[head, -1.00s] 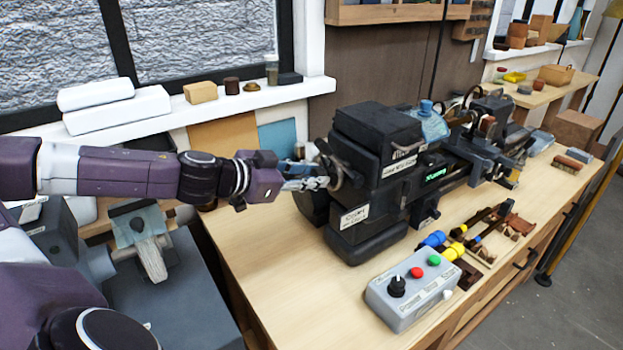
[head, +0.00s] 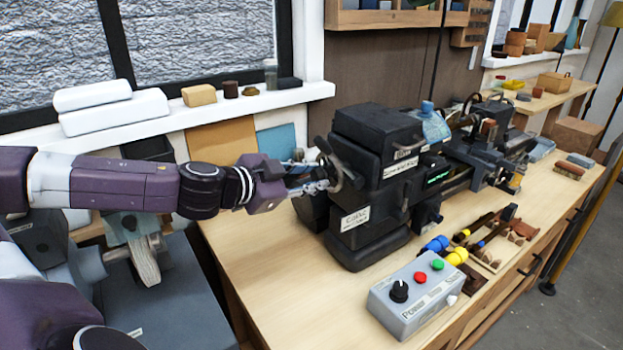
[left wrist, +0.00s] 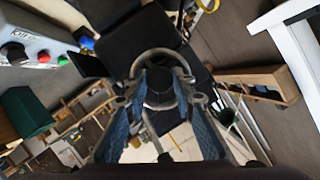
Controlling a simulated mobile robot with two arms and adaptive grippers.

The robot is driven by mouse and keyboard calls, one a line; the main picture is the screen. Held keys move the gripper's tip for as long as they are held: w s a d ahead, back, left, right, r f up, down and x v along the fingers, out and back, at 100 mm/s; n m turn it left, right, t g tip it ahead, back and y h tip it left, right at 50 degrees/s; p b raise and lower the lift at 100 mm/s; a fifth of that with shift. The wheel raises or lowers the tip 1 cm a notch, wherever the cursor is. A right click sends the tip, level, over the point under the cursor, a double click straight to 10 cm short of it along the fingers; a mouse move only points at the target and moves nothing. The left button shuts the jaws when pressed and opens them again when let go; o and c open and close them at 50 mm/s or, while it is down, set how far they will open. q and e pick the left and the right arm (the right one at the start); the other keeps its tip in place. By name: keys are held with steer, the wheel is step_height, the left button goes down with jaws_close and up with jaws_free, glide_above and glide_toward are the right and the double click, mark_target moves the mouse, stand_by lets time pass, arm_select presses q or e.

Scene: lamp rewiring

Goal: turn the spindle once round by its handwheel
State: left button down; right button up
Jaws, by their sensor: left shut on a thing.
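The handwheel (head: 343,166) is a dark ring on the left end of the black lathe headstock (head: 376,146). My left gripper (head: 321,176) reaches it from the left, with one finger above the other. In the left wrist view, the wheel's rim (left wrist: 150,53) arcs beyond the fingers. My left gripper (left wrist: 160,88) has its two blue-padded fingers on either side of the dark hub and is shut on the wheel. The exact contact points are partly hidden. The spindle inside the headstock is hidden. My right gripper does not show.
A grey control box (head: 412,294) with a black knob and red and green buttons stands at the bench's front. Several tools lie in a tray (head: 492,262) behind it. The window sill (head: 230,106) runs behind my left arm.

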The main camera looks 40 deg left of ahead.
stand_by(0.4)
arm_select(q)
steer(key=c, duration=1.6)
jaws_free()
steer(key=shift+v, duration=6.05)
